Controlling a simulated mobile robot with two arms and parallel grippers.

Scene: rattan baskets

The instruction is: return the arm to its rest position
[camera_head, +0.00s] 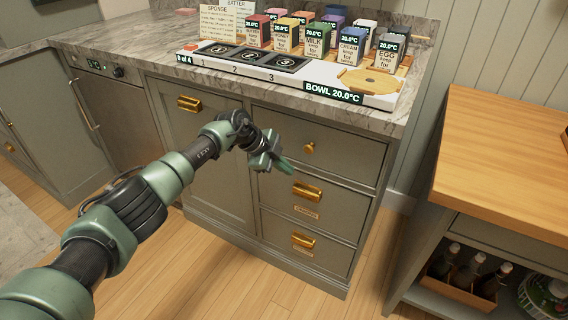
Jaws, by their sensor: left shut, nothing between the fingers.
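My left arm comes in from the lower left and reaches up and to the right in the head view. My left gripper (281,163) hangs in front of the grey-green cabinet (210,152), just left of the top drawer's round brass knob (308,148). Its fingers are together with nothing between them. It is below the marble counter's front edge. I cannot tell how far it is from the drawer front. My right gripper is not in view.
A white tray (215,66) on the marble counter (150,45) carries black numbered pads, several labelled cartons (352,45) and a round wooden piece (368,83). A wooden-topped table (490,150) stands at the right, with bottles in a crate (458,290) below. The wooden floor (210,280) is clear.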

